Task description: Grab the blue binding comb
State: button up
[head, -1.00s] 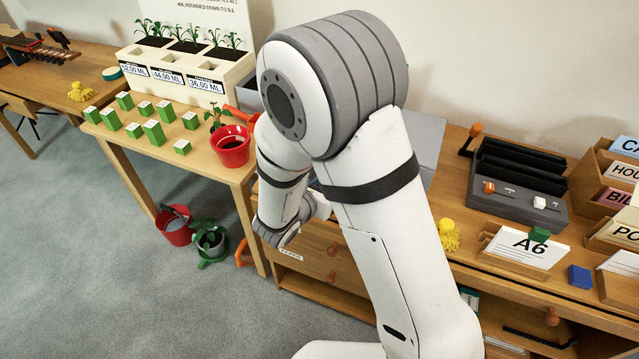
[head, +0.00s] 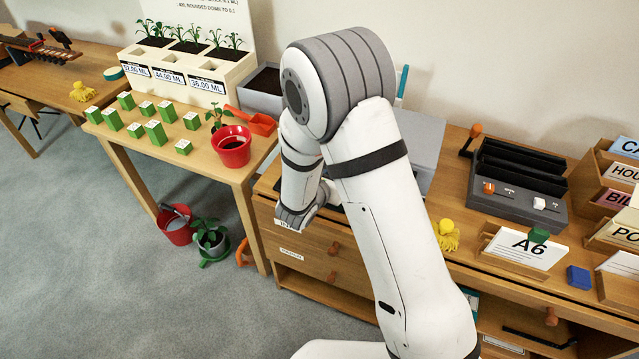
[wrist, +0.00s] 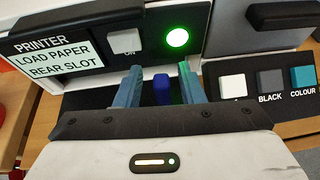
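I cannot make out a blue binding comb for certain in either view. My gripper (wrist: 160,88) shows in the wrist view with its two blue-grey fingers apart, in front of the printer panel (wrist: 88,62). A small dark blue piece (wrist: 162,89) stands between the fingers, with a gap on each side; I cannot tell what it is. In the head view my arm hides the gripper and much of the printer (head: 425,140). A dark grey machine with a slotted top (head: 515,175) stands on the right bench.
The panel has a lit green light (wrist: 177,38) and white, black and teal buttons (wrist: 270,82). On the bench are a yellow figure (head: 447,235), an A6 card (head: 525,247) and a blue block (head: 579,277). A red pot (head: 232,150) stands left of my arm.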

grip_shut()
jog(key=shift+r, duration=0.1)
